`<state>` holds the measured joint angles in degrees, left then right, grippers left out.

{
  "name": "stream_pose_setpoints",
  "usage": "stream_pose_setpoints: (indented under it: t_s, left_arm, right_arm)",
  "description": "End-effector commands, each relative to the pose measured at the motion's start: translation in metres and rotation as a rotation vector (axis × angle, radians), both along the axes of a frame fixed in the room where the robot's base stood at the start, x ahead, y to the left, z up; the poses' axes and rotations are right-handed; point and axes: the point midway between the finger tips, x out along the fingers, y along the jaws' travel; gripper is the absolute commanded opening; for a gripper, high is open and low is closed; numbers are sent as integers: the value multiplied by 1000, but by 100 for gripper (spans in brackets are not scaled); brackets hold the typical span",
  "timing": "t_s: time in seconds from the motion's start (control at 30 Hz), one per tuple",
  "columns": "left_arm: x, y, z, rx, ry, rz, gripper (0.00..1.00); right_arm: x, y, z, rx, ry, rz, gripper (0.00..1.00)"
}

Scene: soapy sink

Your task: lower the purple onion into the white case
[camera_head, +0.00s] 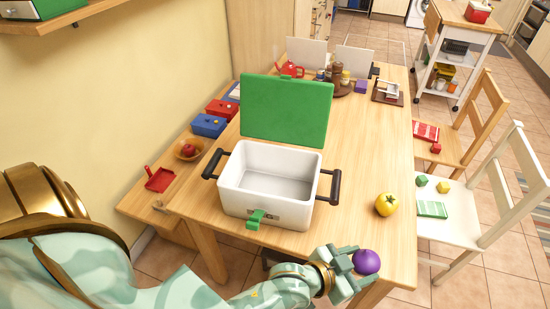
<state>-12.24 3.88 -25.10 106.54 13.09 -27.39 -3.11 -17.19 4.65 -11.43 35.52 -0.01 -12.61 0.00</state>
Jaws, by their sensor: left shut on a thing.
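The purple onion (367,261) is a round purple ball at the front right edge of the table. My left gripper (352,266) is shut on it, and its fingers hide the onion's left side. The white case (237,201) stands on the table up and to the left of the onion. Its green lid (287,108) stands open at the back, and the inside that shows is empty. It has black handles at both sides and a green latch (256,219) in front. My right gripper is not in view.
A yellow tomato-like object (387,204) lies on the table (350,160) right of the case. Red and blue boxes (208,125) and a bowl (189,149) with a red fruit are at the left. Chairs stand at the right. The tabletop between case and tomato is clear.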

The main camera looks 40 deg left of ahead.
Motion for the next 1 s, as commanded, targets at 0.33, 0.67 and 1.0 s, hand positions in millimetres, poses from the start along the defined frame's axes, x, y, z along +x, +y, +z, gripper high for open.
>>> stream_pose_setpoints:
  t_s: [0.33, 0.67, 1.0]
  left_arm:
    - [17, 66, 44, 7, -6, -1, 30]
    - [35, 138, 69, 7, -4, 0, 30]
    - [54, 216, 78, 8, -2, 0, 30]
  right_arm:
    - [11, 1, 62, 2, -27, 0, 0]
    - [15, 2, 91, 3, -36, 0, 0]
    - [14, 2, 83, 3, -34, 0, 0]
